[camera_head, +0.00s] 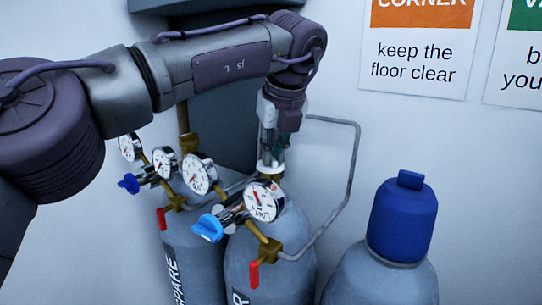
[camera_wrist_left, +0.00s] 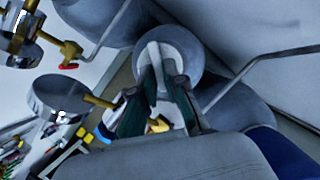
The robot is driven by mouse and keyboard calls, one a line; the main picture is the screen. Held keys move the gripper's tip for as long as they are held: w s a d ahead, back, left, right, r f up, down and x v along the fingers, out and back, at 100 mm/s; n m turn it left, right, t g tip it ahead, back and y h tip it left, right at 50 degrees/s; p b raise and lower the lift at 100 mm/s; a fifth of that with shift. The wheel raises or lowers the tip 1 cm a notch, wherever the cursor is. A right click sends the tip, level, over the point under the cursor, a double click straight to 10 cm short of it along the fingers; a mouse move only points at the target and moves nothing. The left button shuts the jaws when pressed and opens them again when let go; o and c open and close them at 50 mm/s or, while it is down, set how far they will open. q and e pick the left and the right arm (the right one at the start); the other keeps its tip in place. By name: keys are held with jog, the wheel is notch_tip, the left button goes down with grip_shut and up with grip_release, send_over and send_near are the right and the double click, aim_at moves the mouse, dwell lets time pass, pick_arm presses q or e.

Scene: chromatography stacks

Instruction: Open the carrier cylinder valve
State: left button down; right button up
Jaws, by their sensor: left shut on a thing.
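The grey cylinder in the middle (camera_head: 285,268) has a label of which only an "R" shows; I take it as the carrier cylinder. Its white valve handwheel (camera_head: 270,167) is at the top, partly hidden by my left gripper (camera_head: 271,155), which points down from above. In the left wrist view the two dark fingers of the left gripper (camera_wrist_left: 160,85) close on a white part of the valve (camera_wrist_left: 154,52). How far the valve is turned cannot be told. My right gripper is not in view.
Several pressure gauges (camera_head: 263,200), a light blue regulator knob (camera_head: 208,228) and a red lever (camera_head: 254,274) crowd the front. The SPARE cylinder (camera_head: 190,245) stands left. A blue-capped cylinder (camera_head: 402,220) stands right. A grey pipe (camera_head: 350,180) runs behind.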

pick_arm(q)
jog(key=n, duration=0.1)
jog(key=n+y+p, duration=0.1)
jog(key=shift+w+d+r+n, duration=0.1)
jog(key=shift+d+r+n, duration=0.15)
jog(key=shift+n, duration=0.15)
jog(key=shift+w+n+g+y+p, duration=0.15)
jog(key=shift+n+g+y+p, duration=0.15)
jog(key=shift+n+p, duration=0.65)
jog(key=shift+w+n+g+y+p, duration=0.15)
jog(key=shift+n+g+p, duration=0.25)
jog(key=shift+n+p, duration=0.5)
jog(key=shift+n, duration=0.25)
jog(key=c, duration=1.2)
grip_release()
jog(key=shift+s+f, duration=0.1)
jog(key=shift+d, duration=0.1)
jog(key=shift+f, duration=0.1)
